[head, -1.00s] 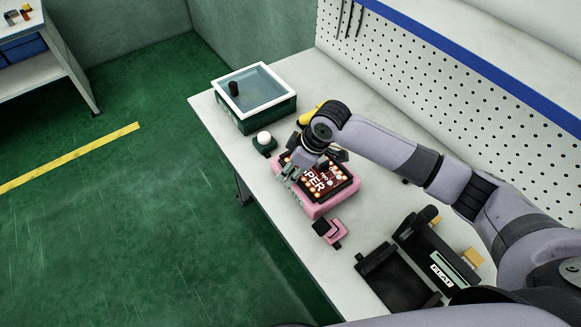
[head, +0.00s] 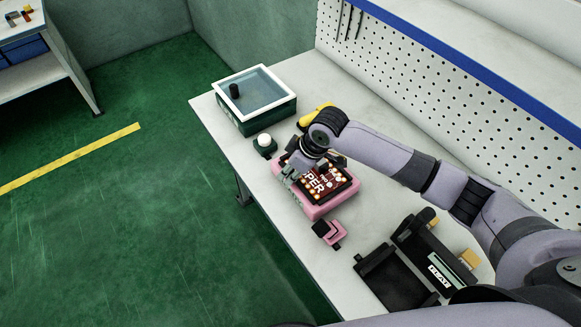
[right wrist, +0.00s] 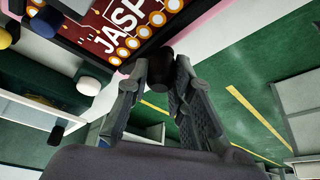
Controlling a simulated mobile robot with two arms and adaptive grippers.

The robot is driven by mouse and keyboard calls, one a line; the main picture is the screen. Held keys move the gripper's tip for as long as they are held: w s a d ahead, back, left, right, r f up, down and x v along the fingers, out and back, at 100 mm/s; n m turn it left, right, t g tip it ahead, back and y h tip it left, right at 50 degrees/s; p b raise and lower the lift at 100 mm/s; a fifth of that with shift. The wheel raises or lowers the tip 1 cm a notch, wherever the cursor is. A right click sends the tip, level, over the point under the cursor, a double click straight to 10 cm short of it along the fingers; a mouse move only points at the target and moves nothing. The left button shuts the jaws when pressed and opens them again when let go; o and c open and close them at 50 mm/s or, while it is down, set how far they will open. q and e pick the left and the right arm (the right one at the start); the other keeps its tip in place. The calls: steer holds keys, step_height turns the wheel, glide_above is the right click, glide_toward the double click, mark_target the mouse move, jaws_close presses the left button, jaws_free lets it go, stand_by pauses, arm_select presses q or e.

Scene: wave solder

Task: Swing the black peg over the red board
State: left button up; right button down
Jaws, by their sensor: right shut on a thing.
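The red board (head: 322,188), with white lettering and light round pads, lies in a pink fixture (head: 318,211) on the bench. My right gripper (head: 290,173) is at the board's left edge in the head view, with the wrist over its far left corner. In the right wrist view my right gripper (right wrist: 160,75) is shut on the black peg (right wrist: 160,66), whose dark end shows between the fingertips. The peg is beside the red board's edge (right wrist: 125,35); whether it touches the board cannot be told. My left gripper is not in view.
A white button (head: 264,140) on a green base is nearby. A pink bracket (head: 334,238) and a black device (head: 398,278) stand nearer.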

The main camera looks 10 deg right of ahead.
steer(key=shift+w+a+m+t+h+p, duration=0.25)
steer(key=shift+m+h+p, duration=0.65)
steer(key=shift+m+p, duration=1.35)
steer(key=shift+w+a+m+t+h+p, duration=0.1)
steer(key=shift+a+m+t+h+p, duration=0.25)
steer(key=shift+m+h+p, duration=1.25)
steer(key=shift+w+a+m+t+h+p, duration=0.3)
steer(key=shift+m+p, duration=1.7)
steer(key=shift+m, duration=1.75)
steer(key=shift+r, duration=0.1)
steer(key=c, duration=1.4)
jaws_free()
steer(key=shift+s, duration=0.1)
steer(key=v, duration=1.2)
